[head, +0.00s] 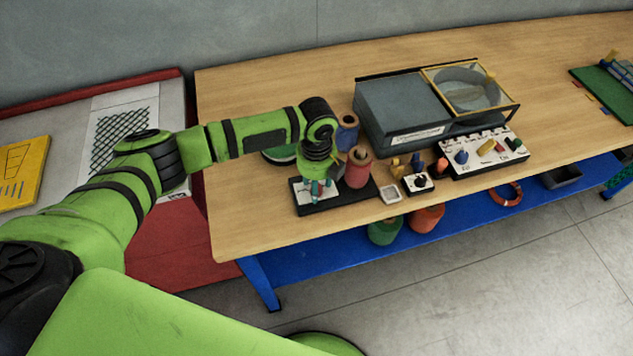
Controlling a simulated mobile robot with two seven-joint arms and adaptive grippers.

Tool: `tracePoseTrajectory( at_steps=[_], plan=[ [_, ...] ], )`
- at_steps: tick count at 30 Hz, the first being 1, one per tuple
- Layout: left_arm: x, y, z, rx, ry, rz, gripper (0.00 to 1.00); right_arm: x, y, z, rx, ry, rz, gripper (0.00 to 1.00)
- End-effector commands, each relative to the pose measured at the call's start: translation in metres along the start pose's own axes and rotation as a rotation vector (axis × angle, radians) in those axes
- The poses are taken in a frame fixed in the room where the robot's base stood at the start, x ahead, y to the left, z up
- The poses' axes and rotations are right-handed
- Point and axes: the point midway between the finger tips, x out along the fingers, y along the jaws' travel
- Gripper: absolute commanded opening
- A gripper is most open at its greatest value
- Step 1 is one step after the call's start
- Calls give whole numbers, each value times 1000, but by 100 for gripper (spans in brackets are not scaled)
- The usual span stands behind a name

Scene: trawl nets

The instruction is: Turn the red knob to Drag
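A white control panel (483,166) with several coloured knobs stands on the wooden table in front of the grey tank. A small red knob (499,147) is on it, between a yellow knob (487,147) and a green knob (517,143). A blue knob (461,157) is at its left. The panel's labels are too small to read. My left gripper (318,186) points down over a black-based board (342,200), well to the left of the panel and apart from the red knob. Its fingers are too small to tell open from shut. My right gripper is not in view.
Red and blue spools (358,168) stand close right of my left gripper. A small box with a black knob (418,183) and a white dish (391,194) lie between gripper and panel. The grey tank (402,112) stands behind. The table's right front is clear.

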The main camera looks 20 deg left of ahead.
Motion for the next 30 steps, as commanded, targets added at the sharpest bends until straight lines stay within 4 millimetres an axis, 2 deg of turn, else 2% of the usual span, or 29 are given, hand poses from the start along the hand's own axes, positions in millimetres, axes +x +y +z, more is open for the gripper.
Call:
tracePoseTrajectory(
  at_steps=[5, 8, 21, 25, 30],
  plan=[
    [-2, 0, 0, 0, -1, -1, 48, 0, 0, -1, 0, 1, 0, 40],
    [-10, -1, 1, 0, -1, -2, 48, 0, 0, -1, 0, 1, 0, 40],
    [-96, -1, 0, 1, -2, -3, 48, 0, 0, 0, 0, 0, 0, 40],
    [-112, -1, 0, -1, -2, -2, 48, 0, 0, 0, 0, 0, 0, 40],
    [-120, 0, 0, -1, 0, 0, 48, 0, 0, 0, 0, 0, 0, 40]
  ],
)
